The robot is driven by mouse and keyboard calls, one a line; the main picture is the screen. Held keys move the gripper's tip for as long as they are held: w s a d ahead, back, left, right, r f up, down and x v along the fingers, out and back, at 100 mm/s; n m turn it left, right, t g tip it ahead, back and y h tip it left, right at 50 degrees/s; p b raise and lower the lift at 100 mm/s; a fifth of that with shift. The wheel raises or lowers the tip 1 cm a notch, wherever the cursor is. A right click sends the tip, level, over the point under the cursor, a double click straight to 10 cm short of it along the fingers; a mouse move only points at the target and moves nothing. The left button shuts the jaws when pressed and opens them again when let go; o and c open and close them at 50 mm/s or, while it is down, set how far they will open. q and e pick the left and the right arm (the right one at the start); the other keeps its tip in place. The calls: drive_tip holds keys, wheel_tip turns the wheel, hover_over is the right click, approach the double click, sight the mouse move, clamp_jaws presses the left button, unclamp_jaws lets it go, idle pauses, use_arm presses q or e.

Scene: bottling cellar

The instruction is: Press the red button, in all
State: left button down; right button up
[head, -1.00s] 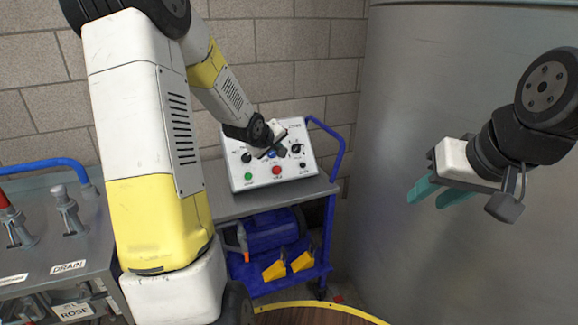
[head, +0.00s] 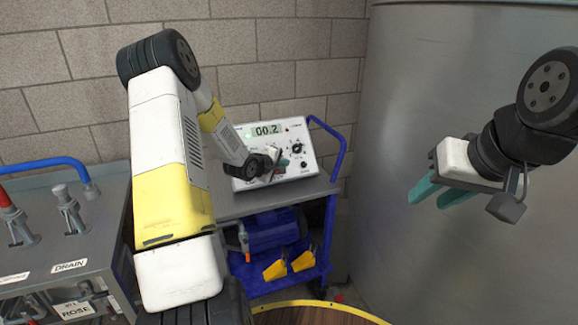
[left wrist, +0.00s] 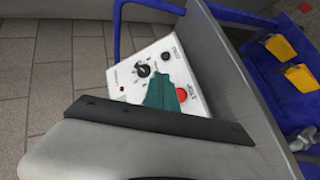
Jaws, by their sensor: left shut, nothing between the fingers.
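The white control box (head: 309,165) stands on the grey cart top, with a display (head: 267,130) reading 00.2. In the left wrist view the red button (left wrist: 182,95) shows on the box panel, just right of my left gripper's teal fingers. My left gripper (head: 284,163) is shut and empty in front of the lower panel; in the head view it hides the red button. I cannot tell whether the fingers touch the panel. My right gripper (head: 427,197) is open and empty, away to the right in front of the steel tank.
The box also carries black knobs (head: 297,148). The cart has a blue handle (head: 340,150) and a blue lower shelf with yellow-handled things (head: 275,270). A grey bench with valves (head: 68,210) is at left. A large steel tank (head: 400,90) fills the right.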

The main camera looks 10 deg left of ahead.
use_arm(q)
drive_tip(key=w+a+f, duration=0.3)
drive_tip(key=w+f, duration=0.1)
drive_tip(key=f, duration=0.1)
drive_tip(key=shift+w, duration=0.3)
drive_tip(key=shift+a+f, duration=0.15)
idle(1.8)
drive_tip(key=shift+w+a+f, duration=0.1)
drive_tip(key=shift+w+f, duration=0.15)
drive_tip(key=shift+w+a+f, duration=0.25)
drive_tip(key=shift+w+f, duration=0.05)
idle(1.0)
drive_tip(key=shift+s+d+r, duration=0.35)
drive_tip(key=shift+s+r, duration=0.2)
drive_tip(key=shift+r, duration=0.05)
idle(0.4)
drive_tip(key=s+d+r, duration=0.2)
drive_tip(key=s+r, duration=0.1)
drive_tip(key=shift+d+r, duration=0.1)
drive_tip(key=shift+r, duration=0.05)
